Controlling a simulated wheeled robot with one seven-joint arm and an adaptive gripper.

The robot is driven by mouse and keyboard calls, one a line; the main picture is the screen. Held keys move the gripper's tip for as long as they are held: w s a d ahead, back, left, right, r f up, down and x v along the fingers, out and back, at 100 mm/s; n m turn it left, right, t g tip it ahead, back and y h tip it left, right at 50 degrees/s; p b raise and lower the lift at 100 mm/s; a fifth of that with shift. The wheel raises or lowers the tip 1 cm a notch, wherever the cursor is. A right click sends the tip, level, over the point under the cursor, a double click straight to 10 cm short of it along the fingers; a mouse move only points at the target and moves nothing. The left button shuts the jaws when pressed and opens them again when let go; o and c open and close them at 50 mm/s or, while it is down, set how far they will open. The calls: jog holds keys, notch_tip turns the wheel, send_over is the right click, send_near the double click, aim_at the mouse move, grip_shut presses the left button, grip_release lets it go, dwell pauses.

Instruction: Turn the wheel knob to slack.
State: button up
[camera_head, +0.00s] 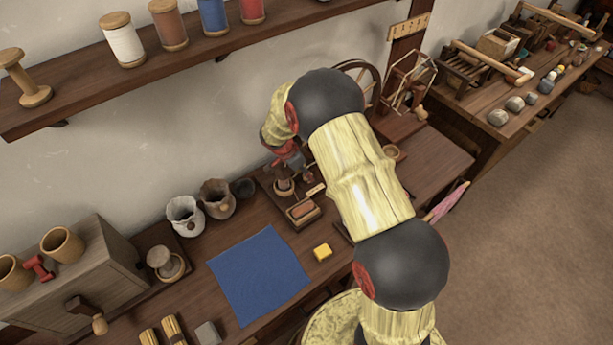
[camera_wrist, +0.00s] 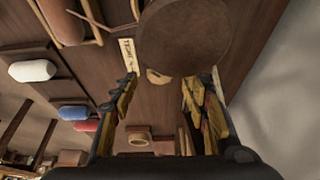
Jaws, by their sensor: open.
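My gripper (camera_head: 291,164) hangs over a small wooden panel at the back of the bench. In the wrist view my gripper (camera_wrist: 160,86) is open, with two black and yellow fingers well apart. A large dark brown disc (camera_wrist: 187,38), which looks like the wheel knob, is just beyond the fingertips. A pale wooden nub (camera_wrist: 157,76) shows at its edge, between the fingers. A cream label (camera_wrist: 128,54) with small lettering, not clearly legible, lies beside the disc. In the head view small round wooden parts (camera_head: 284,187) show below my gripper. Contact cannot be told.
A small open box (camera_head: 303,212) sits in front of the panel parts. Two pots (camera_head: 185,215) stand to the left. A blue cloth (camera_head: 258,274) and yellow block (camera_head: 322,252) lie in front. A shelf of spools (camera_head: 123,42) overhangs the bench. A spinning wheel (camera_head: 361,75) is behind my arm.

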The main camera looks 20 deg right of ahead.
jog(key=x, duration=0.2)
jog(key=shift+d+f, duration=0.15)
jog(key=shift+f, duration=0.15)
jog(key=c, duration=0.3)
jog(key=c, duration=0.8)
jog(key=shift+c, duration=0.2)
